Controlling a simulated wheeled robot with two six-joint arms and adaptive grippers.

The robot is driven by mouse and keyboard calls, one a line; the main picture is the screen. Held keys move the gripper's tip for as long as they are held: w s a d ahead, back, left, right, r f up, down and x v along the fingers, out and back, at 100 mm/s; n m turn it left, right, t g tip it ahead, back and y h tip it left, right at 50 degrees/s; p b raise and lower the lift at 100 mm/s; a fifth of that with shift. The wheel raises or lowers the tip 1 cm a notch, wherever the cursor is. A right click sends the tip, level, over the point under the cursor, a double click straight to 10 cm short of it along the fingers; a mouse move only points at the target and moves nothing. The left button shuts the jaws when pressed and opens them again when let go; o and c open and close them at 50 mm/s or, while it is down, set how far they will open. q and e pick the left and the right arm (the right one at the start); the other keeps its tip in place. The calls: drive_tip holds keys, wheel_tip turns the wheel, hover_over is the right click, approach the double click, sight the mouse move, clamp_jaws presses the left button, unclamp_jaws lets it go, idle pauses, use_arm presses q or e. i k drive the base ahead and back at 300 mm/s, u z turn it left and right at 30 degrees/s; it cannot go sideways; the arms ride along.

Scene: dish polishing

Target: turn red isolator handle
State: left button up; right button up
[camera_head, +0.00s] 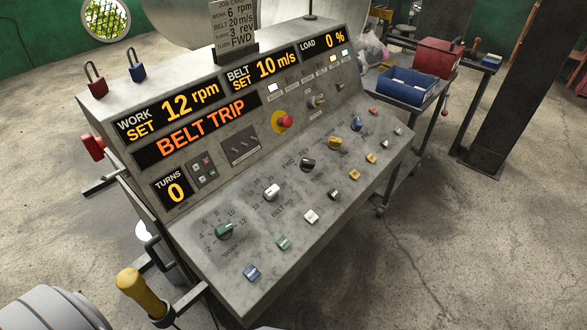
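The red isolator handle (92,147) sticks out from the left side of the grey control console (300,215), on a dark shaft. I cannot tell from this view which position it is turned to. Neither of my grippers shows in the head view, so nothing is seen touching the handle. The console displays read work set 12 rpm, belt set 10 m/s, load 0 % and turns 0. A lit display reads BELT TRIP (202,129).
A red padlock (96,82) and a blue padlock (137,68) stand on the console's top left. A yellow-handled lever (140,291) rises below the console's left side. A red emergency button (284,121) sits mid-panel. A cart with a blue bin (405,86) stands right.

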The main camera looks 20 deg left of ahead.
sight(95, 148)
drive_tip(key=u, duration=2.15)
drive_tip(key=k, duration=0.95)
drive_tip(key=u, duration=0.5)
drive_tip(key=i, duration=1.55)
drive_tip(key=z, duration=2.05)
